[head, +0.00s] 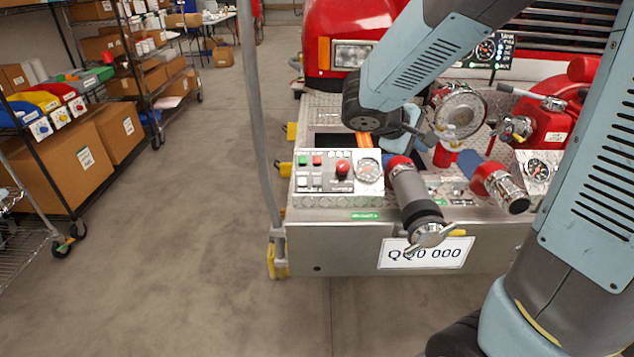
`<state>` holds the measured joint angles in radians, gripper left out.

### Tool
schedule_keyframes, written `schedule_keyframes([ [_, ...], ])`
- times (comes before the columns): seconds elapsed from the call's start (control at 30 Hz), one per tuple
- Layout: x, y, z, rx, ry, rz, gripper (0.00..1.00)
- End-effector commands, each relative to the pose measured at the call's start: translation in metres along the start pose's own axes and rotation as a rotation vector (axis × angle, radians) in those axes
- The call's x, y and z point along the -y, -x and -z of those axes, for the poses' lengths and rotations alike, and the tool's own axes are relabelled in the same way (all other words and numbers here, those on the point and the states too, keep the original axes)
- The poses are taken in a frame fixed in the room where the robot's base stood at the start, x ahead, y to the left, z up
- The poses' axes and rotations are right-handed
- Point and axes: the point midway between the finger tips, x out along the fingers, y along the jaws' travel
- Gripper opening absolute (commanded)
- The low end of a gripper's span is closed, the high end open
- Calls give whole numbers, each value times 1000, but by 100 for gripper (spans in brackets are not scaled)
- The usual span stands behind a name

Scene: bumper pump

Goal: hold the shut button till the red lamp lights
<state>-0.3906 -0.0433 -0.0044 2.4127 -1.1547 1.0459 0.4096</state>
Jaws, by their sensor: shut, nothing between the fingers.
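A white control panel (338,183) sits on the bumper deck. It carries a small green square (304,160), a small red square (317,160), pale squares below them and a big red round knob (343,168). Its lettering is too small to read, so I cannot tell which is the shut button or the lamp, or whether a lamp is lit. My gripper (424,137) shows only in small part below my bent arm, behind and right of the panel. It is shut and empty, apart from the panel in the picture.
A gauge (368,170) sits at the panel's right end. A capped outlet (424,215) sticks out in front beside it, with another outlet (500,190) to the right. A grey pole (255,120) stands left. Shelves (110,60) line the far left; the floor between is clear.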

Motion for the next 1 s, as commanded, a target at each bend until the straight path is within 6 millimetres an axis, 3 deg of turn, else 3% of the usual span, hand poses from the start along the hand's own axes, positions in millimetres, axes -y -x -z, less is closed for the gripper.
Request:
schedule_keyframes([
  [0.27, 26, -3, 103, -122, 280, -270, 0],
  [0.5, 77, 11, 191, -296, 491, -472, 0],
  [0.6, 100, 18, 217, -364, 555, -530, 0],
  [0.8, 128, 26, 245, -447, 624, -589, 0],
  [1.0, 132, 28, 249, -462, 632, -599, 0],
])
